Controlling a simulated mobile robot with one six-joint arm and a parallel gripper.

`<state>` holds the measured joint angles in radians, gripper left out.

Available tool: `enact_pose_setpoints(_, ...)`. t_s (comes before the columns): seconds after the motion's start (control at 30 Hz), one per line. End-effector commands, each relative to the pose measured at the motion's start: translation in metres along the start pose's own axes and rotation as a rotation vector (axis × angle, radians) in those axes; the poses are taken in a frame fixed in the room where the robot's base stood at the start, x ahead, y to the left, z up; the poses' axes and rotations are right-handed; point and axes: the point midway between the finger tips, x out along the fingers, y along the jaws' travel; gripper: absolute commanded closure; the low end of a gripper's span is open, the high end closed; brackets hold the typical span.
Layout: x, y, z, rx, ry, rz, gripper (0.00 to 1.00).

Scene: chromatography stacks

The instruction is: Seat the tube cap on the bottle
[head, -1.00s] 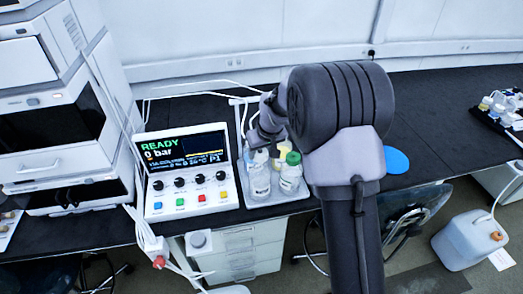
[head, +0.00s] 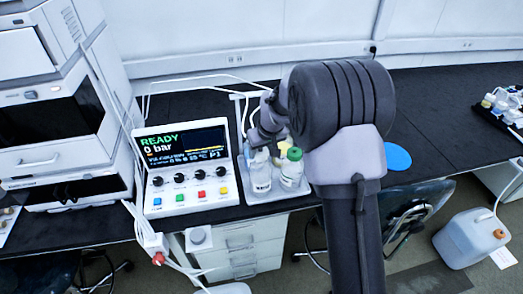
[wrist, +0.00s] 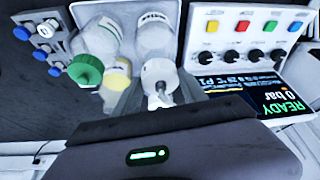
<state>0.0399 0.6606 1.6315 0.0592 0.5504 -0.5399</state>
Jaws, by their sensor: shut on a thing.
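My gripper (wrist: 160,100) is shut on the white tube cap (wrist: 160,72), which has a grey tube stub. The cap is over the mouth end of the clear labelled bottle (wrist: 155,33), roughly in line with it; I cannot tell whether they touch. In the head view my gripper (head: 262,140) is just above this bottle (head: 261,177), at the tray's front left, and hides most of the cap. The bottle stands upright.
A green-capped bottle (head: 291,170) stands close to the right, and a yellow-topped bottle (wrist: 117,80) behind. They share a grey tray (head: 250,197). The control panel (head: 185,170) reading READY, 0 bar is just left. A blue disc (head: 397,157) lies right on the black bench.

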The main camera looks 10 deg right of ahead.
Motion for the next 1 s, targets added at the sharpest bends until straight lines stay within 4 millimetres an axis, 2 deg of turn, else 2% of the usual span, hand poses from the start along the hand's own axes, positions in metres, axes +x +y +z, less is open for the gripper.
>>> enact_pose_setpoints(0.17, 0.001, 0.000, 0.000, 0.000, 0.000, 0.000, 0.93)
enact_pose_setpoints(0.6, 0.019, 0.000, 0.008, 0.000, 0.000, 0.000, 0.93)
enact_pose_setpoints(1.0, 0.022, 0.000, 0.009, 0.000, 0.001, 0.000, 0.93)
